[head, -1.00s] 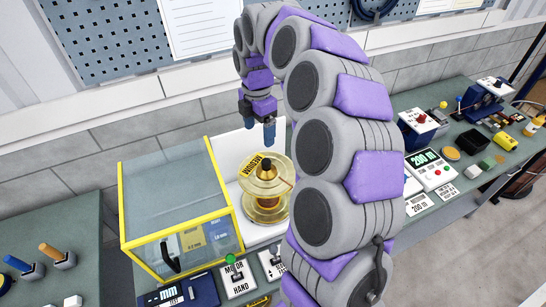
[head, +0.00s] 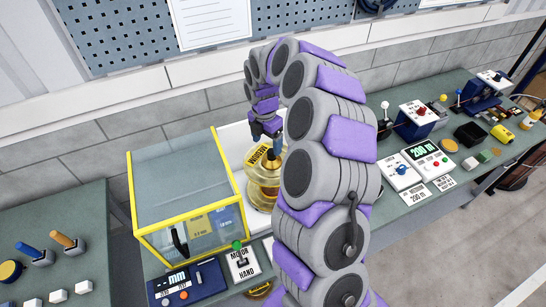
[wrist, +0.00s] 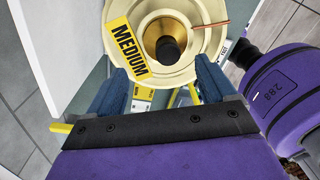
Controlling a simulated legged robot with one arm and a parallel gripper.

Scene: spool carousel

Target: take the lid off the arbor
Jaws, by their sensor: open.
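The arbor carries a cream, partly clear spool (head: 262,190) with a yellow MEDIUM label, also in the wrist view (wrist: 200,40). At its centre the wrist view shows a brass-coloured cap (wrist: 152,36) with a dark knob (wrist: 168,48); I cannot tell for certain which part is the lid. My gripper (head: 271,148) is just above the top of the spool. In the wrist view its two blue fingers (wrist: 162,78) are apart, with nothing held between them. The knob lies just ahead of the gap between the fingertips. My arm hides the spool's right side in the head view.
A clear box with a yellow frame (head: 138,205) stands close to the left of the spool. A MOTOR/HAND switch panel (head: 241,264) and a blue mm display (head: 187,283) are in front. Control boxes (head: 431,160) and small items fill the right bench.

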